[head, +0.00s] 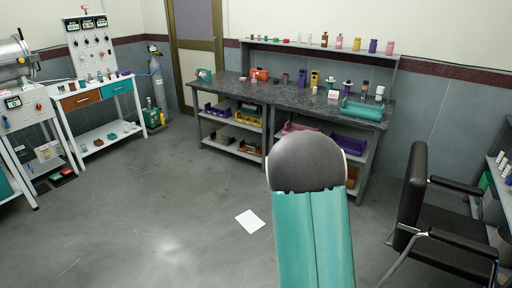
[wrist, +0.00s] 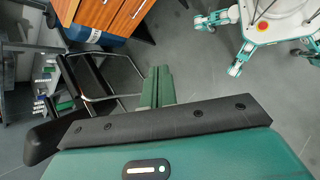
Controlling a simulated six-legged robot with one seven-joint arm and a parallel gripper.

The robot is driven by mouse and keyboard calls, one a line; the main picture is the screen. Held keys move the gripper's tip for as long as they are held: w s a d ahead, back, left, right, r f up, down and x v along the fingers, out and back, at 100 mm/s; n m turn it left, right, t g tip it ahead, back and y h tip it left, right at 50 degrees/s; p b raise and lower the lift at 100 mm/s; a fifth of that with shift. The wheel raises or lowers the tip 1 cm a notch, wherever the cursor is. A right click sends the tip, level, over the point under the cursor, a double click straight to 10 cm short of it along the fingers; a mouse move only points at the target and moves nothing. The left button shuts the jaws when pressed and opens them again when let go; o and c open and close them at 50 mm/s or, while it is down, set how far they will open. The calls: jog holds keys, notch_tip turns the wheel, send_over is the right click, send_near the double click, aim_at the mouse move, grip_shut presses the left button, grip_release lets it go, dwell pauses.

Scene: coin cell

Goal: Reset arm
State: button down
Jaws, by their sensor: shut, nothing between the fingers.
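My gripper (wrist: 157,70) shows in the wrist view as two green fingers pressed together, with nothing between them. It is held in the air over the grey floor, apart from the furniture. In the head view my teal arm link and its dark round joint rise in the lower middle. The gripper itself is hidden in that view.
A dark-topped workbench (head: 290,95) with bottles and trays stands at the back. A black chair (head: 410,200) is at the right. A white drawer bench (head: 105,100) stands left. A white sheet (head: 250,221) lies on the open floor. Wooden drawers (wrist: 130,18) show in the wrist view.

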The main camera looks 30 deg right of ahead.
jog(key=w+a+r+t+y, duration=0.1)
jog(key=w+a+r+t, duration=0.35)
jog(key=a+r, duration=0.45)
jog(key=s+a+r+t+y, duration=0.3)
jog(key=a+r+t, duration=0.5)
jog(key=a+r, duration=1)
jog(key=a, duration=0.3)
jog(key=shift+s+n, duration=0.2)
jog(key=shift+n, duration=0.2)
jog(key=shift+a, duration=0.1)
